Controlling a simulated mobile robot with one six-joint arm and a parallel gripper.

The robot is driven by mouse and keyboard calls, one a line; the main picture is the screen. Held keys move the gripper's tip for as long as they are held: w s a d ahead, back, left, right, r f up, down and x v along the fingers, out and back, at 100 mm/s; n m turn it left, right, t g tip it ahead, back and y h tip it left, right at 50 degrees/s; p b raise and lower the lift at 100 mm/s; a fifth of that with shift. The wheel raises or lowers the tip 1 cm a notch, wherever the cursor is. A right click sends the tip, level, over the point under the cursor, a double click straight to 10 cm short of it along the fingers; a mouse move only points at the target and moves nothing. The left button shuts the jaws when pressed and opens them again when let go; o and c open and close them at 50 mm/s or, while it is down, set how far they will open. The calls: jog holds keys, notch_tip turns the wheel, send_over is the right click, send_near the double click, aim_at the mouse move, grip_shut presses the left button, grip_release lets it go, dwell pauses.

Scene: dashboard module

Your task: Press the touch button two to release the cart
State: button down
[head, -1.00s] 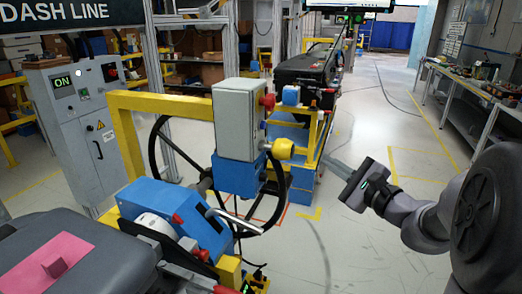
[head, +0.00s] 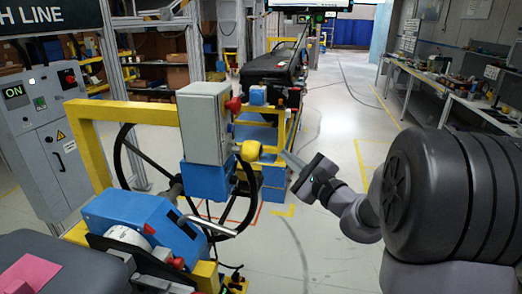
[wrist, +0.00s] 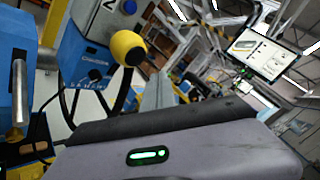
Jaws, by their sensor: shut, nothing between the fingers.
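A yellow rounded button (head: 249,151) sticks out from the right side of a grey and blue control box (head: 204,122). My gripper (head: 286,157) is shut and empty, to the right of the button in the head view. A gap shows between them in that picture; the exact depth is hard to tell. In the wrist view my gripper's grey body with a green light fills the bottom. A red button (head: 233,104) sits above the yellow one.
A cart with a dark case (head: 271,70) is behind. Open floor (head: 330,120) lies right; a workbench (head: 470,100) is further right.

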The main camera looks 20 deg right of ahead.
jog(key=shift+w+a, duration=0.45)
jog(key=shift+a, duration=0.25)
jog(key=shift+w+a, duration=0.45)
jog(key=shift+a, duration=0.2)
jog(key=shift+b, duration=0.3)
dwell(0.8)
jog(key=shift+w+a, duration=0.2)
jog(key=shift+a, duration=0.1)
jog(key=shift+w+a, duration=0.25)
jog(key=shift+a, duration=0.1)
dwell(0.6)
jog(key=shift+s+d+b, duration=0.45)
jog(key=shift+d, duration=0.2)
jog(key=s+d, duration=0.2)
jog(key=d+b, duration=0.1)
jog(key=d, duration=0.1)
jog(key=shift+s+d, duration=0.1)
jog(key=shift+s, duration=0.3)
